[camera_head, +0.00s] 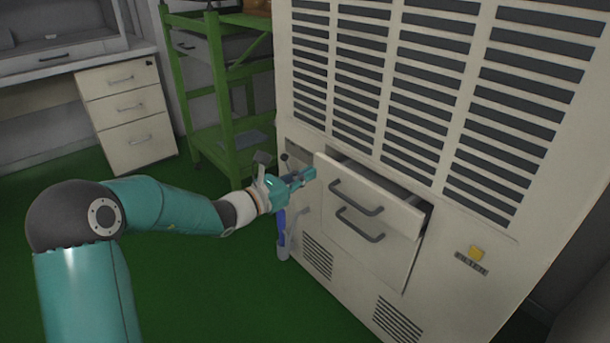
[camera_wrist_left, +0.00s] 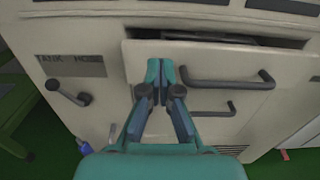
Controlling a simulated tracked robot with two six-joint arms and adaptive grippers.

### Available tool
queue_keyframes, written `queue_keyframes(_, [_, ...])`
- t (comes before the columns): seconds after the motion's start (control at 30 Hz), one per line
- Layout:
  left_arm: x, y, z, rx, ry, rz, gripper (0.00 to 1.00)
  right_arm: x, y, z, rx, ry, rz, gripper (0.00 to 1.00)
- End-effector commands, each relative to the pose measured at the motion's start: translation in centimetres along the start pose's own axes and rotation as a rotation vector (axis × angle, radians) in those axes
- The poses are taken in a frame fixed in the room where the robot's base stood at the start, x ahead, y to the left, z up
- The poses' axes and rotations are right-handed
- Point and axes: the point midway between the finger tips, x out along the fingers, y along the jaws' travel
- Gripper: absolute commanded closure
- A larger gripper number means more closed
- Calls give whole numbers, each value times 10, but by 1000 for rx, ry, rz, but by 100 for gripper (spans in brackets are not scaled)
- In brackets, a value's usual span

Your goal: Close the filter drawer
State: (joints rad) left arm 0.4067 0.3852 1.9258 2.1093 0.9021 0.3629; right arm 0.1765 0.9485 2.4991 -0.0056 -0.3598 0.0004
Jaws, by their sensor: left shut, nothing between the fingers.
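The filter drawer (camera_head: 366,191) is the upper drawer in the white cabinet, with a dark bar handle. It stands partly pulled out, and a dark gap shows along its top edge. In the left wrist view the drawer front (camera_wrist_left: 215,65) fills the upper middle. My left gripper (camera_head: 311,173) is shut and empty at the left end of the drawer front. In the left wrist view its fingertips (camera_wrist_left: 160,68) overlap the front, left of the handle (camera_wrist_left: 227,80); I cannot tell if they touch it. My right gripper is not in view.
A lower handle (camera_head: 360,224) sits below on a second front. A dark lever (camera_wrist_left: 68,95) is on the cabinet face left of the drawer. A green rack (camera_head: 225,95) and a white drawer unit (camera_head: 127,115) stand at the back left. The green floor is clear in front.

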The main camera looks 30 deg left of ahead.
Motion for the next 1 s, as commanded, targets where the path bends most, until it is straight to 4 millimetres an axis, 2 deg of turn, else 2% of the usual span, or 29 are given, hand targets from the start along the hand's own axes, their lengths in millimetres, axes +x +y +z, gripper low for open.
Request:
queue_keyframes(0.03, [-13, 2, 3, -2, 3, 5, 100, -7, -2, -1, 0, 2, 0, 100])
queue_keyframes(0.2, [-50, 1, 3, -2, 2, 4, 100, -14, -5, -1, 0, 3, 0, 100])
queue_keyframes(0.4, [-80, 1, 2, -2, 2, 2, 100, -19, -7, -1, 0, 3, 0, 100])
queue_keyframes(0.47, [-85, 1, 2, -2, 1, 2, 92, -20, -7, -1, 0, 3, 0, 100])
queue_keyframes(0.63, [-91, 0, 2, -87, -2, 0, 63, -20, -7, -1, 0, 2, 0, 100])
queue_keyframes(0.77, [-93, -2, -2, -307, -5, 11, 63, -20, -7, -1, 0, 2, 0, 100])
queue_keyframes(0.87, [-97, -10, -12, -563, 3, 27, 63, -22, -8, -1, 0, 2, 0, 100])
queue_keyframes(1.0, [-105, -33, -16, -996, 33, 62, 63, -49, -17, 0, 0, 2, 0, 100])
